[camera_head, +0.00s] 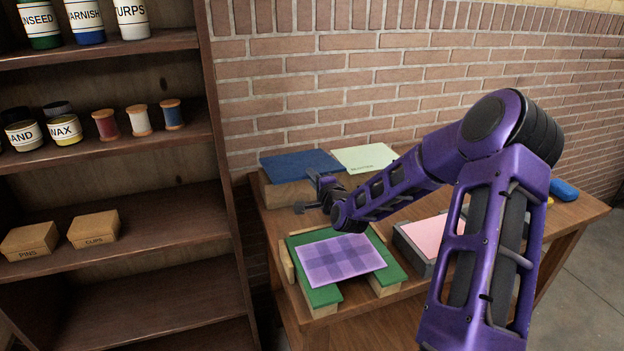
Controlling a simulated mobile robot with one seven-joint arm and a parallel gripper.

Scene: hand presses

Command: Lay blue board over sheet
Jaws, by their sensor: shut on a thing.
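The blue board (290,162) lies flat at the back left of the table, over a wooden block (287,192). My gripper (314,180) is at the board's front right edge and is shut on it; the fingertips are small and partly hidden by the gripper's body. I cannot tell whether the board is lifted off the block. The sheet, a purple checked one (322,262), lies on a green board (323,294) at the table's front left, nearer than the blue board.
A pale green board (364,158) with small lettering lies right of the blue one. A pink sheet (424,236) lies in a grey tray (413,258), partly behind my arm. A blue item (564,190) is at the right. Shelves (120,220) stand left; a brick wall is behind.

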